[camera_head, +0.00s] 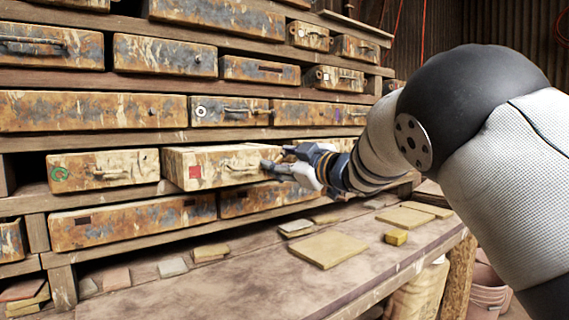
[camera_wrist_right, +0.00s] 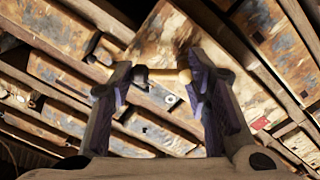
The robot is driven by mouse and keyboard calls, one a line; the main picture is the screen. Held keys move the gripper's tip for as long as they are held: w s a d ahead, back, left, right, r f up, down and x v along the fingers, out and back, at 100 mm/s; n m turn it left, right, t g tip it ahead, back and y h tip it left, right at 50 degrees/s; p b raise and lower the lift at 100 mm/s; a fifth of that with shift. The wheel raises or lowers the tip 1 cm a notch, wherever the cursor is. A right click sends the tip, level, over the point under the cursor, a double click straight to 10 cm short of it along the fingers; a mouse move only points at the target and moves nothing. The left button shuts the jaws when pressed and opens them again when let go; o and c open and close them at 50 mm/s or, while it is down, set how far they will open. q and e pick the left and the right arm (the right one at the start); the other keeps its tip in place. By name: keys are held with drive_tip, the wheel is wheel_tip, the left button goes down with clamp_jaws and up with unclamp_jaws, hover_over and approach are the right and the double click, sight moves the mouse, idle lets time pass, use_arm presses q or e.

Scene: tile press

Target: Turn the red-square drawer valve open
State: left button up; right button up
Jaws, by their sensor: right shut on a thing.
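The drawer with the red square (camera_head: 194,172) sits in the rack's lower middle. Its pale, worn front (camera_head: 213,157) juts out past its neighbours, so it stands partly pulled out. It has a bar handle (camera_head: 240,167); I see no separate valve on it. My right gripper (camera_head: 270,166) is at the right end of this front, shut on the handle. In the right wrist view the light handle bar (camera_wrist_right: 165,75) runs between the two dark fingers. How firmly each finger touches it is hard to tell. My left gripper is not in view.
Rusty drawers fill the rack, including one with a green ring (camera_head: 60,174) to the left. Pinkish buckets (camera_head: 486,290) stand at the lower right.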

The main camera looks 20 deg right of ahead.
drive_tip(key=n, duration=0.2)
drive_tip(key=a+n, duration=0.1)
drive_tip(key=n, duration=0.2)
drive_tip(key=shift+s+a+n, duration=0.1)
drive_tip(key=shift+a+n, duration=0.05)
drive_tip(key=shift+n, duration=0.15)
drive_tip(key=n, duration=0.4)
drive_tip(key=shift+s+a+f+n, duration=0.1)
drive_tip(key=shift+s+a+n, duration=0.05)
drive_tip(key=shift+a+n, duration=0.25)
drive_tip(key=shift+f, duration=0.1)
drive_tip(key=o, duration=1.1)
drive_tip(key=shift+r, duration=0.4)
